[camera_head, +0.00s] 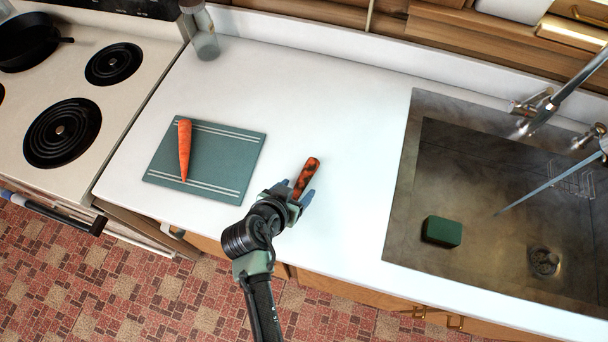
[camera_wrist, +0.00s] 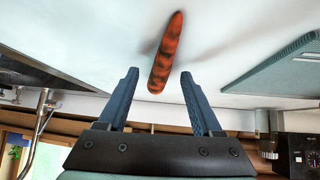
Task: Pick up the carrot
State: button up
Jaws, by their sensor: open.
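An orange carrot (camera_head: 184,150) lies on a grey-green cutting board (camera_head: 225,158) left of my gripper in the head view. A second long, red-orange thing with dark bands, like a grilled sausage (camera_head: 306,177), lies on the white counter right of the board. My gripper (camera_head: 296,192) is open at the near end of this banded thing, well apart from the carrot. In the wrist view the banded thing (camera_wrist: 166,55) shows between and beyond the two open fingers (camera_wrist: 159,80). The carrot is not visible there; part of the board (camera_wrist: 285,65) shows at the right.
A stove with coil burners (camera_head: 62,132) and a black pan (camera_head: 28,42) stands at the left. A sink (camera_head: 405,200) with a faucet and a green sponge (camera_head: 441,231) is at the right. A glass jar (camera_head: 203,42) stands at the back. The counter between board and sink is mostly clear.

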jog(key=shift+w+d+f, duration=0.15)
jog(key=shift+w+f, duration=0.15)
jog(key=shift+f, duration=0.05)
grip_shut()
dwell(0.3)
